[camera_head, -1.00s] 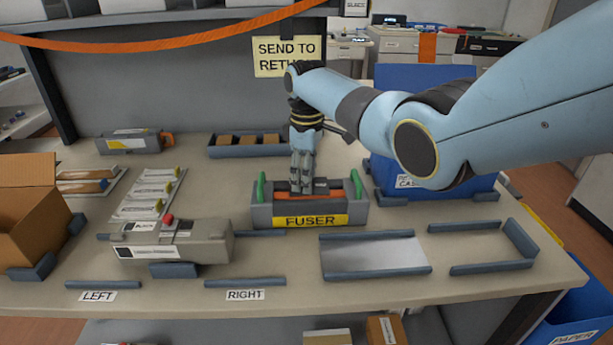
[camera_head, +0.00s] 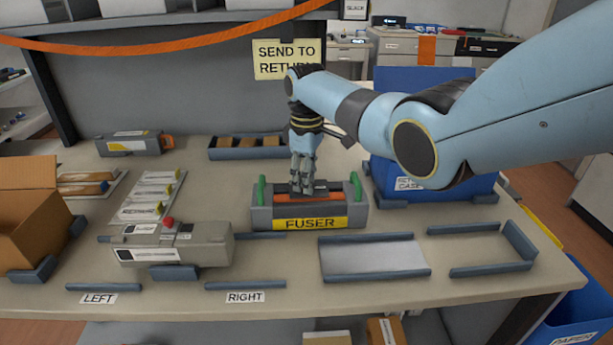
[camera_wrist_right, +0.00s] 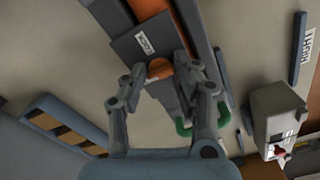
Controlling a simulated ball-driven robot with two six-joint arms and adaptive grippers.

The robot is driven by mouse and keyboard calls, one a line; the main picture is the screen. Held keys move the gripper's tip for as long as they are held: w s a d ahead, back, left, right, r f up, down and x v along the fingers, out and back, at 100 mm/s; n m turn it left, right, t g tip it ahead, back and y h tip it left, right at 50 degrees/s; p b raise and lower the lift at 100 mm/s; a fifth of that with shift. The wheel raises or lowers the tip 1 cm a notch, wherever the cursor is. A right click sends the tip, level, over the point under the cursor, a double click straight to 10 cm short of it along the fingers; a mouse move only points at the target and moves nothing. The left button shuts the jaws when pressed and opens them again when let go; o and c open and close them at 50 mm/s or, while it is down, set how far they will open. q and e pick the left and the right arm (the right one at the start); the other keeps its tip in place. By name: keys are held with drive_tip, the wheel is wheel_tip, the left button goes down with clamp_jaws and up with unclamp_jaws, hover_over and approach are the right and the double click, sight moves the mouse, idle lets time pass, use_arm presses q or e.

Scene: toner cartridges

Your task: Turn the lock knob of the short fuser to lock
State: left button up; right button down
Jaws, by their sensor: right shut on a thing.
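The short fuser (camera_head: 262,216) sits on the table behind a yellow FUSER label, with a green handle at each end and an orange strip along its middle. My right gripper (camera_head: 308,190) points down onto it from above. In the right wrist view, the fingers of my right gripper (camera_wrist_right: 163,72) are shut on a small orange knob (camera_wrist_right: 160,69), beside a dark block with a white label (camera_wrist_right: 144,40) that seems to read LOCK. The fingers partly hide the knob, and its exact angle is hard to tell. My left gripper is not in view.
A grey toner unit with a red knob (camera_head: 198,250) lies front left of the fuser. A blue bin (camera_head: 440,180) stands to the right. A grey plate between rails (camera_head: 370,255) and an empty rail bay (camera_head: 490,248) lie at front right.

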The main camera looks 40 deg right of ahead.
drive_tip(key=m+p, duration=0.2)
drive_tip(key=m, duration=0.1)
drive_tip(key=shift+r, duration=0.15)
drive_tip(key=m+p, duration=0.1)
drive_tip(key=m, duration=0.3)
drive_tip(key=shift+m+p, duration=0.3)
drive_tip(key=m+p, duration=0.1)
drive_tip(key=m, duration=0.3)
drive_tip(key=shift+m+p, duration=0.3)
drive_tip(key=shift+m, duration=2.5)
drive_tip(key=c, duration=1.1)
unclamp_jaws()
